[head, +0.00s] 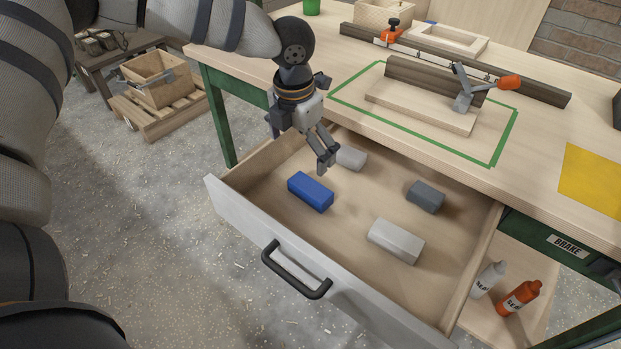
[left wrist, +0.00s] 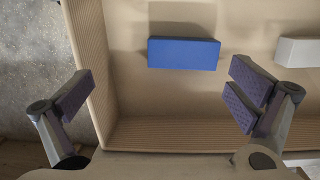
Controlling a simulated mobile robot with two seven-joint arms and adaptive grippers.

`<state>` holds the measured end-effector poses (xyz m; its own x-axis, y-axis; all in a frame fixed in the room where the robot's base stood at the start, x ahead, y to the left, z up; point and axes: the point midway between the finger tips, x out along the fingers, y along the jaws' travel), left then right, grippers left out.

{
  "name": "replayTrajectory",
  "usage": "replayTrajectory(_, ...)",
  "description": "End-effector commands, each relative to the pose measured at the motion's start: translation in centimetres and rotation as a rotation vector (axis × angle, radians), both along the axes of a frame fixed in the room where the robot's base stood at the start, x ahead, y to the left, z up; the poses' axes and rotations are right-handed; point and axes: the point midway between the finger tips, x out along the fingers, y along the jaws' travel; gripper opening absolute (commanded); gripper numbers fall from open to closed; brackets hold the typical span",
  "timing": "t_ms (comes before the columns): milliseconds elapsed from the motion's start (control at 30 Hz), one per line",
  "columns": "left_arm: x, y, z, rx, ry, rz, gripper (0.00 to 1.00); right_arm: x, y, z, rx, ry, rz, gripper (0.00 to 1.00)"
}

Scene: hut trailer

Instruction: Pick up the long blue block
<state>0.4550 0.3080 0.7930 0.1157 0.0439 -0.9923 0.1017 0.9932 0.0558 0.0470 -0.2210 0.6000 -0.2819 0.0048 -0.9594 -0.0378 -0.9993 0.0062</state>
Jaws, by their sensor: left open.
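The long blue block (head: 310,191) lies in the open drawer (head: 280,231), near its front left side. In the left wrist view the blue block (left wrist: 184,53) lies flat on the drawer floor, ahead of the fingers and between their lines. My left gripper (head: 326,158) hangs above the drawer, behind the blue block and apart from it. In the left wrist view my left gripper (left wrist: 160,97) has its fingers wide apart with nothing between them. My right gripper is in neither view.
A light grey block (head: 350,157), a dark grey block (head: 426,196) and a pale block (head: 396,241) also lie in the drawer. The workbench top (head: 400,138) overhangs the drawer's back. The drawer front has a black handle (head: 295,272). Bottles (head: 519,297) stand on a shelf below right.

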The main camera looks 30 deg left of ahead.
Motion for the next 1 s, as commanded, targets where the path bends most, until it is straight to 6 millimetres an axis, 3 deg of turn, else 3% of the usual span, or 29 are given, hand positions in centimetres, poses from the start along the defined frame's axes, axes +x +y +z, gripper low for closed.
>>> replayTrajectory(100, -0.5, -2.1, 1.7, -0.029, 0.100, -0.023, 1.00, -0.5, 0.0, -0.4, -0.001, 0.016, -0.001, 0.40)
replayTrajectory(167, -0.7, -2.5, 1.8, -0.038, 0.120, -0.029, 1.00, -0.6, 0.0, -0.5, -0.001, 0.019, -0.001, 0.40)
replayTrajectory(400, -0.9, -2.7, -3.3, -0.044, 0.129, -0.029, 1.00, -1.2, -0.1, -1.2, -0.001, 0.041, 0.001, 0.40)
replayTrajectory(633, -0.8, -2.8, -5.6, -0.045, 0.124, -0.029, 1.00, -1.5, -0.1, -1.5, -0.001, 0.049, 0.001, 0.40)
replayTrajectory(833, -0.6, -3.2, -9.4, -0.044, 0.127, -0.027, 1.00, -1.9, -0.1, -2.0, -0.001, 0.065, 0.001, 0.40)
replayTrajectory(1000, -0.5, -3.1, -9.7, -0.045, 0.119, -0.027, 1.00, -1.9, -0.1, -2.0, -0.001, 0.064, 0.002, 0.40)
